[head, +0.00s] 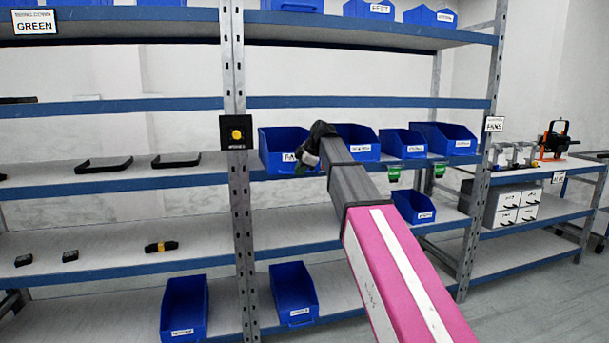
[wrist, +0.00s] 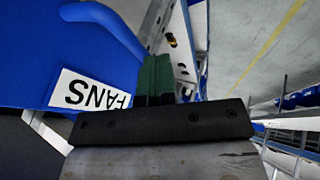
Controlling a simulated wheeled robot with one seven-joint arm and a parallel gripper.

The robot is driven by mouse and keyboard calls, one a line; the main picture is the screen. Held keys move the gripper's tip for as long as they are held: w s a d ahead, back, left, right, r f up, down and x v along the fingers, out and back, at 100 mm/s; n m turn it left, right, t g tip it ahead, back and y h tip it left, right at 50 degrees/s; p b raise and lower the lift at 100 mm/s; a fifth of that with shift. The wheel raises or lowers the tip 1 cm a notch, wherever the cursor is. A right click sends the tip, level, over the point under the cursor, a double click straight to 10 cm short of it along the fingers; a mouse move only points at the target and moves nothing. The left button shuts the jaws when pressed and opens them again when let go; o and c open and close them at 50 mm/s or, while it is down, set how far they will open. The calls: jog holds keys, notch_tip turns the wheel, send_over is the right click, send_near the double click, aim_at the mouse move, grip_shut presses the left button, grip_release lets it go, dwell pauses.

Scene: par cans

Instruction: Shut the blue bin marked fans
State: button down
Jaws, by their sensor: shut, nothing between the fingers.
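The blue bin marked fans (head: 280,140) stands on the middle shelf just right of the upright post, its front at the shelf's front edge. Its top looks open, and my gripper covers part of its label in the head view. In the wrist view the bin (wrist: 60,40) fills the upper left, with its white FANS label (wrist: 88,92) upside down. My gripper (head: 308,164) is in front of the bin's lower right front. In the wrist view my shut fingers (wrist: 154,75) are empty beside the label; I cannot tell whether they touch the bin.
More blue bins (head: 402,142) stand to the right on the same shelf, one close beside the fans bin (head: 358,137). Green tags (head: 393,175) hang below the shelf edge. The metal post (head: 236,210) is close on the left. Lower blue bins (head: 293,290) stand below.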

jog(key=w+a, duration=0.1)
jog(key=w, duration=0.2)
jog(key=w+a, duration=0.1)
jog(key=w, duration=0.6)
jog(key=shift+a, duration=0.4)
jog(key=shift+w+r, duration=0.1)
